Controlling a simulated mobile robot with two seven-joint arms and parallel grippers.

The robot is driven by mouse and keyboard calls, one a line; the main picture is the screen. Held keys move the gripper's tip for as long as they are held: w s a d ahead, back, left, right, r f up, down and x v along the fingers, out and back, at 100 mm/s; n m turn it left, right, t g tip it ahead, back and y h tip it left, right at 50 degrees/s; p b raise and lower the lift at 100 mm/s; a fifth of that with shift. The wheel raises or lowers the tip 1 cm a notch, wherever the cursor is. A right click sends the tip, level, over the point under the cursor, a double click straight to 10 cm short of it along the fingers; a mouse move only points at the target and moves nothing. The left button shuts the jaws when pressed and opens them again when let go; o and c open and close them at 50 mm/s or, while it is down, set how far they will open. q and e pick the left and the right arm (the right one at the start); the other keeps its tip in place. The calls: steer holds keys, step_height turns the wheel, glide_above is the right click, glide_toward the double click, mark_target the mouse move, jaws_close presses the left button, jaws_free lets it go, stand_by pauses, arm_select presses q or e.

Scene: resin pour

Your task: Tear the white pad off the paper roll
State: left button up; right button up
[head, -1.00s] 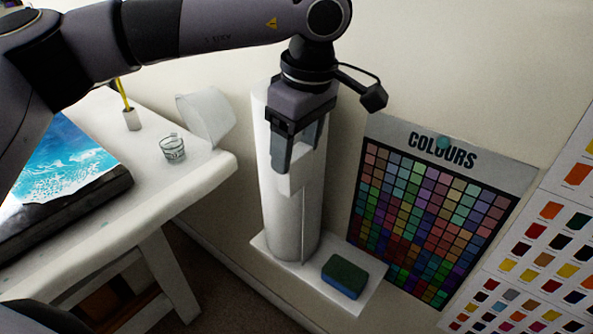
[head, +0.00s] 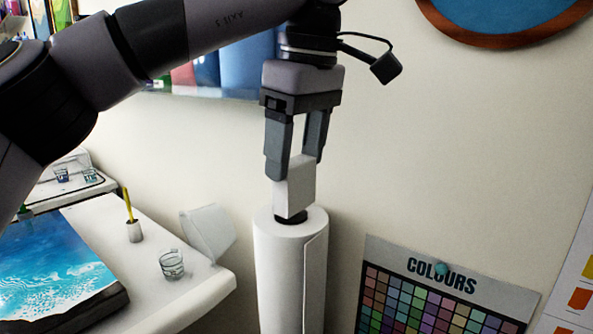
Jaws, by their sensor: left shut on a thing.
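The paper roll (head: 277,265) stands upright as a tall white cylinder, its lower part cut off by the picture's bottom edge. A loose vertical edge of paper runs down its right side. The white pad (head: 295,187) is a small white block held between the fingers of my left gripper (head: 291,165), which is shut on it. The pad is over the top of the roll and its dark core, and looks apart from the paper; whether it touches the core I cannot tell. My right gripper is not in view.
At left a white table holds a blue resin picture (head: 50,262), a glass cup (head: 171,264), a small pot (head: 134,231) with a yellow stick and a curved white piece (head: 208,232). A colour chart (head: 440,290) is on the wall at right. The wall between is clear.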

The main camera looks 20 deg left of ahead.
arm_select(q)
steer(key=shift+s+a+r, duration=0.1)
steer(key=shift+s+r, duration=0.1)
steer(key=shift+r, duration=0.25)
steer(key=shift+s+a+r+p, duration=0.2)
steer(key=shift+s+a, duration=0.1)
steer(key=shift+s, duration=0.55)
steer(key=shift+s+a+r+p, duration=0.1)
steer(key=shift+s+a+r, duration=0.2)
steer(key=shift+s, duration=0.6)
steer(key=shift+s+a+r+p, duration=0.1)
steer(key=shift+s+a, duration=0.25)
steer(key=shift+s, duration=0.5)
